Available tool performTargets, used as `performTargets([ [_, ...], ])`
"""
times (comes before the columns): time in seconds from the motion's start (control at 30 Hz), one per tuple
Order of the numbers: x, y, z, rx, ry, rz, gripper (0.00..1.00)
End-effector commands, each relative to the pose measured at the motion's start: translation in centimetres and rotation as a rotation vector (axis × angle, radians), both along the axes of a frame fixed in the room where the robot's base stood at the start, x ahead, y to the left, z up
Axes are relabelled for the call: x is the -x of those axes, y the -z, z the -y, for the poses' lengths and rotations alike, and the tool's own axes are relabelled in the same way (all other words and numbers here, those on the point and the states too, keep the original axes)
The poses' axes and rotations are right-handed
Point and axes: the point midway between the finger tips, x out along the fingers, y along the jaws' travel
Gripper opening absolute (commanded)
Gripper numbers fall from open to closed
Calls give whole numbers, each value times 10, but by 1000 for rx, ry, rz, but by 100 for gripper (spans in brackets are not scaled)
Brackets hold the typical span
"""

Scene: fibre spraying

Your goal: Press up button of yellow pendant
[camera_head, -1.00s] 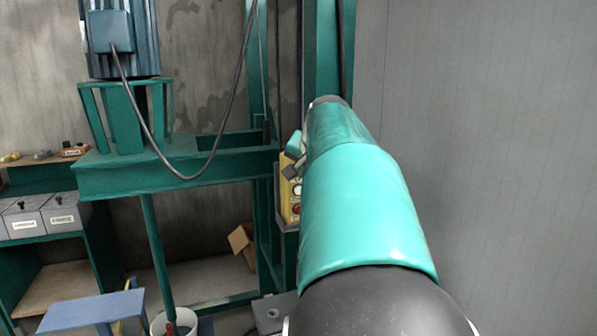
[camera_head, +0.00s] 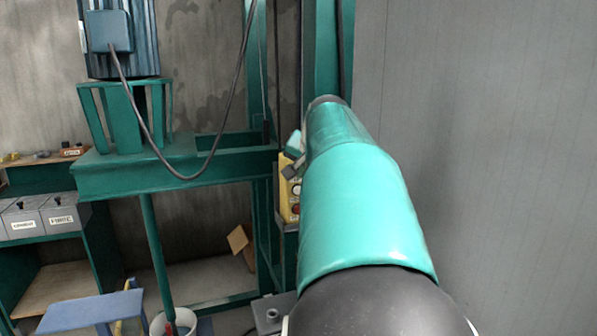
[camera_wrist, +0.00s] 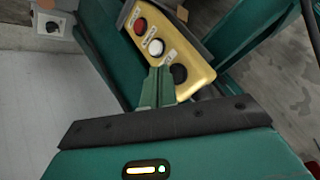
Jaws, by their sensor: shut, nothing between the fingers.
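The yellow pendant (camera_head: 286,206) hangs beside the green frame post in the head view, partly behind my arm. In the wrist view the pendant (camera_wrist: 185,64) lies tilted, with a red button (camera_wrist: 140,26), a white button (camera_wrist: 156,47) and a black button (camera_wrist: 178,74) in a row. Their labels are too small to read. My gripper (camera_wrist: 158,72) is shut and empty. Its tips overlap the pendant face between the white and black buttons, closer to the black one. I cannot tell whether they touch it.
A green steel frame (camera_head: 130,178) carries a blue motor with a hanging cable (camera_head: 165,165). A grey wall (camera_head: 480,150) stands close on the right. A blue stool (camera_head: 95,310), a white bucket (camera_head: 180,322) and a cardboard box (camera_head: 240,240) are low on the left.

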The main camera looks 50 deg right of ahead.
Motion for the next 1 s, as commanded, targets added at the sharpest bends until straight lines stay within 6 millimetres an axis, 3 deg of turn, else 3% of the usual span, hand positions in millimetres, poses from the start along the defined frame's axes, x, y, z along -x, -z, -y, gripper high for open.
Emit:
performTargets([
  [1.0,-7,0,5,0,0,0,0],
])
